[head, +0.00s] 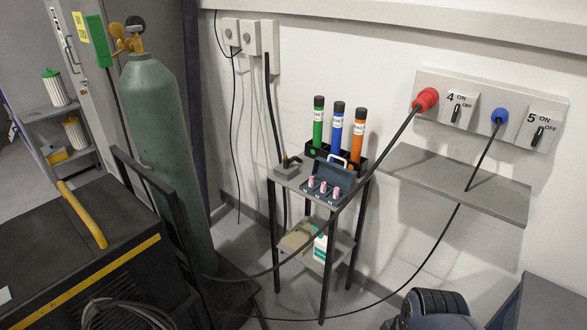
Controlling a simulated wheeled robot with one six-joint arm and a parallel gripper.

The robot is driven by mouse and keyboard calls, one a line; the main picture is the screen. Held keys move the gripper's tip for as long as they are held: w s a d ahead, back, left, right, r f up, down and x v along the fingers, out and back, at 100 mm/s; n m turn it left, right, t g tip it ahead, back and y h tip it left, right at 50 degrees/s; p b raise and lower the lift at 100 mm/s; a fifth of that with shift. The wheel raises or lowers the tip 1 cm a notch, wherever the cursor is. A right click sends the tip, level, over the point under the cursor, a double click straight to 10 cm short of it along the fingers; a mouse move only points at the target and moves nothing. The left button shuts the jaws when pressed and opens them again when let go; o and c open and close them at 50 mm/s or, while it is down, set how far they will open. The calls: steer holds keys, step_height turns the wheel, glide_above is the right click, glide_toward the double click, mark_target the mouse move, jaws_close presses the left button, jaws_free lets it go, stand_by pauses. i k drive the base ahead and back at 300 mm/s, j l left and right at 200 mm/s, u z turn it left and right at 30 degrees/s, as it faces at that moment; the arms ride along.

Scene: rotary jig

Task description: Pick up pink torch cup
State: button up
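Three small pink torch cups stand in a row in an open dark blue case (330,171) on the top of a small grey stand. One pink cup is at the left (311,182), one in the middle (323,187) and one at the right (336,193). They look alike and are small in the head view. The case's lid is raised behind them, with a light handle on top. My gripper is not in view, so its state and its distance from the cups are hidden.
Behind the case, a black rack holds green (318,127), blue (335,129) and orange (357,133) tubes. A black cable from the red plug (426,99) hangs across the stand's front right. A grey wall shelf (455,186) juts out at right; a tall green cylinder (165,160) stands left.

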mark_target(336, 192)
steer(key=i+j, duration=0.1)
steer(key=i, duration=0.5)
steer(key=i+j, duration=0.1)
steer(key=i, duration=0.45)
